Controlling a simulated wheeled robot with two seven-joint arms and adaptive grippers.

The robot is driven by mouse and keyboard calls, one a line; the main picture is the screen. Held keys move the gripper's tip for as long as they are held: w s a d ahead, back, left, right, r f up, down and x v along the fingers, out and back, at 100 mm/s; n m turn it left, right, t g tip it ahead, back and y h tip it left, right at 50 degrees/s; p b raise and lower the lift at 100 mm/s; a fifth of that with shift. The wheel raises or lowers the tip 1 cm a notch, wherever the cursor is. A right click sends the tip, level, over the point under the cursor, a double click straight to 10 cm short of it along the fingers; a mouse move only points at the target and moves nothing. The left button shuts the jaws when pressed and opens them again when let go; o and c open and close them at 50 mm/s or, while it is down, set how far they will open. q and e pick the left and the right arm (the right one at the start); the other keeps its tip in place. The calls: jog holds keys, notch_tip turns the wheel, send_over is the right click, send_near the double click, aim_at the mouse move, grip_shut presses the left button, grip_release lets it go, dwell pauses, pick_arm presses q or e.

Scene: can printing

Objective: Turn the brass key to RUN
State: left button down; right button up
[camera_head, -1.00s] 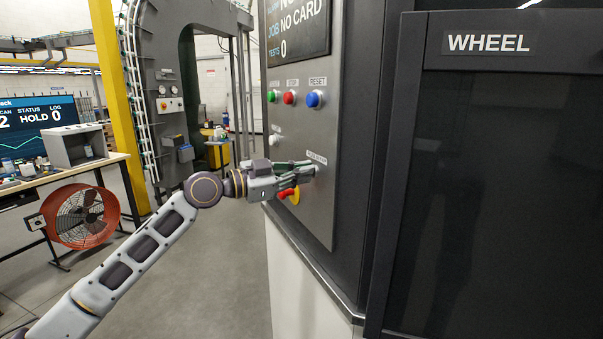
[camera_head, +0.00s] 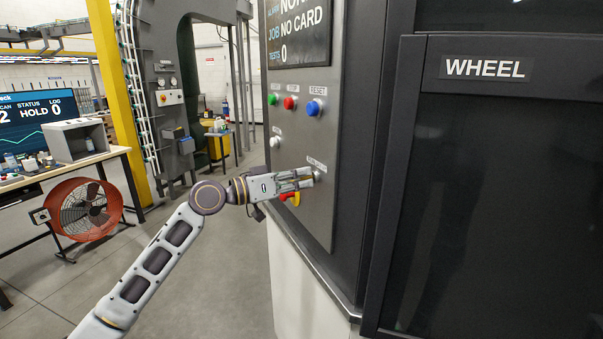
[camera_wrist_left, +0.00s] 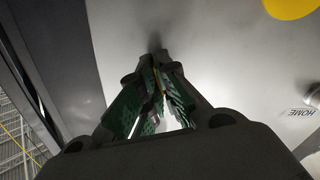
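My left gripper (camera_head: 306,180) is at the grey control panel (camera_head: 322,225), level with a small switch and its label, just above the red and yellow emergency stop (camera_head: 291,198). In the left wrist view the green-padded fingers (camera_wrist_left: 158,85) come together at the panel face. A thin brass-coloured edge, the brass key (camera_wrist_left: 160,78), shows between them. The fingers hide most of the key, and I cannot read its position. The switch label (camera_head: 316,163) is too small to read. My right gripper is not in view.
Green (camera_head: 273,99), red (camera_head: 289,103) and blue (camera_head: 314,107) buttons and a white button (camera_head: 275,142) sit higher on the panel. A dark WHEEL door (camera_head: 485,200) stands at the right. An orange fan (camera_head: 86,210) stands at the left. Floor between is clear.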

pick_arm(q)
jog(key=shift+n+p, duration=0.55)
jog(key=shift+n, duration=0.45)
jog(key=c, duration=1.7)
grip_release()
jog(key=v, duration=1.2)
jog(key=shift+w+a, duration=0.1)
